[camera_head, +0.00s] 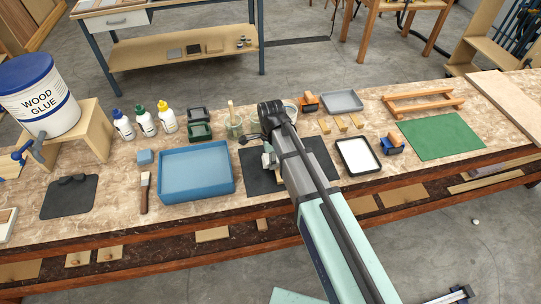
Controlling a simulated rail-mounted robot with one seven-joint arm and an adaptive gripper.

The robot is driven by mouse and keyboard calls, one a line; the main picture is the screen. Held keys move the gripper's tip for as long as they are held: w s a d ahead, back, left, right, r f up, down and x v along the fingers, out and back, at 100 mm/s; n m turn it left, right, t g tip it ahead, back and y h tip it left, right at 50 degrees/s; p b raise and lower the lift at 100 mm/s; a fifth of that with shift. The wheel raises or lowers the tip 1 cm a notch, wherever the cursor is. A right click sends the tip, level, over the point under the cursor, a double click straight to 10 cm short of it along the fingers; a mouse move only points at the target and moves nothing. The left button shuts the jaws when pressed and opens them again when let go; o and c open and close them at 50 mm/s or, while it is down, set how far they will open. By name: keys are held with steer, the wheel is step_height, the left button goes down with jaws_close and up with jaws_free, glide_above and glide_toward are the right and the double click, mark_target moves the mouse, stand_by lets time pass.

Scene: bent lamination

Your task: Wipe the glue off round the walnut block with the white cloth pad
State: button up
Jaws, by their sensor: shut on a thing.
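My gripper (268,158) points down over the dark mat (322,156) in the middle of the bench. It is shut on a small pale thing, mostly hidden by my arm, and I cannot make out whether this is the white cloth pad. I cannot make out the walnut block or any glue round it; my arm covers part of the mat. A black-rimmed tray (377,166) with a flat white inside lies just right of the mat.
A blue tray (197,199) lies left of the mat, with a brush (144,192) beyond it. A glue bucket (38,95) is far left. A green mat (441,137) lies clear at right.

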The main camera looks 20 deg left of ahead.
steer(key=shift+s+d, duration=0.25)
steer(key=shift+s, duration=0.3)
steer(key=shift+s+d+f, duration=0.1)
steer(key=shift+s+d, duration=0.3)
steer(key=shift+s, duration=0.3)
steer(key=shift+s+a+r+p, duration=0.1)
steer(key=shift+a+r+p, duration=0.2)
steer(key=shift+r, duration=0.25)
steer(key=shift+s+a+r+p, duration=0.15)
steer(key=shift+r+p, duration=0.25)
steer(key=shift+r, duration=0.1)
steer(key=shift+s+a+r+p, duration=0.1)
steer(key=shift+a+r+p, duration=0.2)
steer(key=shift+r, duration=0.25)
steer(key=shift+r+p, duration=2.15)
steer(key=shift+r, duration=1.3)
steer(key=shift+f, duration=0.1)
